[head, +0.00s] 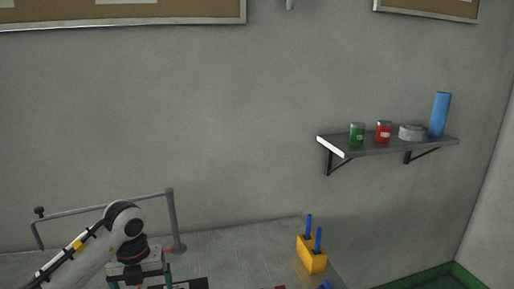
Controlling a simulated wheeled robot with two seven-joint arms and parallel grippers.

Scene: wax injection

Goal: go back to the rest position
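My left arm comes in from the lower left in the head view. Its wrist bends downward over the grey table (235,243). The upper part of my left gripper (138,273) shows at the bottom edge. Its fingertips are cut off or too unclear to read, so I cannot tell whether it is open or holds something. My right arm and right gripper are not in view.
A yellow block (311,262) with blue-handled tools stands at the table's right. A grey tube frame (173,220) rises behind my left wrist. A wall shelf (365,149) holds cans and a blue cylinder (439,114). A green bin (462,273) is at lower right.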

